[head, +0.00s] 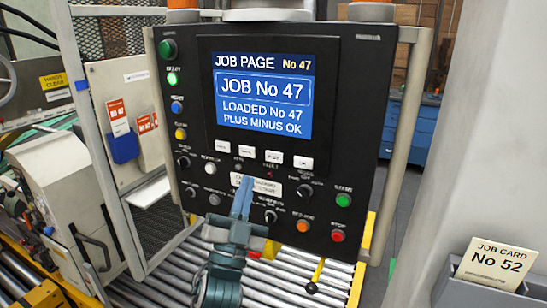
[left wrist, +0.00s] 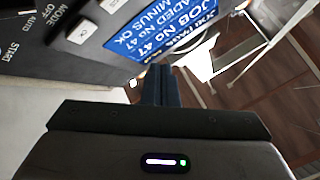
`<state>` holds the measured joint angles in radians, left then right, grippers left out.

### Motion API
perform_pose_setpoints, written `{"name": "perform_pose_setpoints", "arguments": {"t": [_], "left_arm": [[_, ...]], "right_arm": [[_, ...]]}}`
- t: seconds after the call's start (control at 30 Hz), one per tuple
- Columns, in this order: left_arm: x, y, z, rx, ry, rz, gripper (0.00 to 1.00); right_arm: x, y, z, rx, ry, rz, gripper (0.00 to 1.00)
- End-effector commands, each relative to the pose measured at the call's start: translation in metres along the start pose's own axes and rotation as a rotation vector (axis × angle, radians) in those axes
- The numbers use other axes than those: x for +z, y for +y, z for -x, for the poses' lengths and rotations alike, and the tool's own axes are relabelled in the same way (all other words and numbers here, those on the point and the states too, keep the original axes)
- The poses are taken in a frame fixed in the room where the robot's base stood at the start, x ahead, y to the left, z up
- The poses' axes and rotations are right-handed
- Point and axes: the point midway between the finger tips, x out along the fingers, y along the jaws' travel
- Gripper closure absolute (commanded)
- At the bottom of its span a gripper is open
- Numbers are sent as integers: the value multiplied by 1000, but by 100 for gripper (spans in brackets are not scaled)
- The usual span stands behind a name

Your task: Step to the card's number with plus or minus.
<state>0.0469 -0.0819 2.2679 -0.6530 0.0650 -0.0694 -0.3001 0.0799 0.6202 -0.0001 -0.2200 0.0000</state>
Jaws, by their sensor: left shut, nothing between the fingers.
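The job card (head: 495,264) at the lower right reads "No 52". The screen (head: 262,92) on the black panel (head: 355,120) reads "JOB No 47", "LOADED No 47" and "PLUS MINUS OK". Below it is a row of several white keys (head: 247,150); their marks are too small to read in the head view. My left gripper (head: 245,180) is shut and empty, its tips in front of the panel below the keys. In the left wrist view its fingers (left wrist: 160,72) point towards the screen's edge, right of a key marked "OK" (left wrist: 82,32). Whether the tips touch anything cannot be told.
Knobs and coloured buttons surround the keys, including a green button (head: 344,200) and a red button (head: 338,236). A roller conveyor (head: 300,285) runs below the panel. A grey post (head: 490,130) stands at right.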

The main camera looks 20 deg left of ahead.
Motion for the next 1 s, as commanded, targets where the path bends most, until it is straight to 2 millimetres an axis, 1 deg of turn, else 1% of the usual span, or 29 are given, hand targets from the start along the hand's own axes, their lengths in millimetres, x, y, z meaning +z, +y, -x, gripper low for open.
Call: {"name": "perform_pose_setpoints", "arguments": {"t": [0.27, 0.43, 0.8, 1.0], "left_arm": [[0, 0, 0, 0, 0, 1, 100], [5, 5, -6, 0, 0, 1, 100], [31, 31, -40, 0, 1, 1, 100], [42, 42, -54, 1, 0, 2, 100]], "right_arm": [[0, 0, 0, 0, 0, 0, 1], [0, 0, -2, 0, 0, 0, 1], [2, -1, -17, 0, 0, 0, 1], [2, -2, -24, 0, 0, 0, 1]]}}
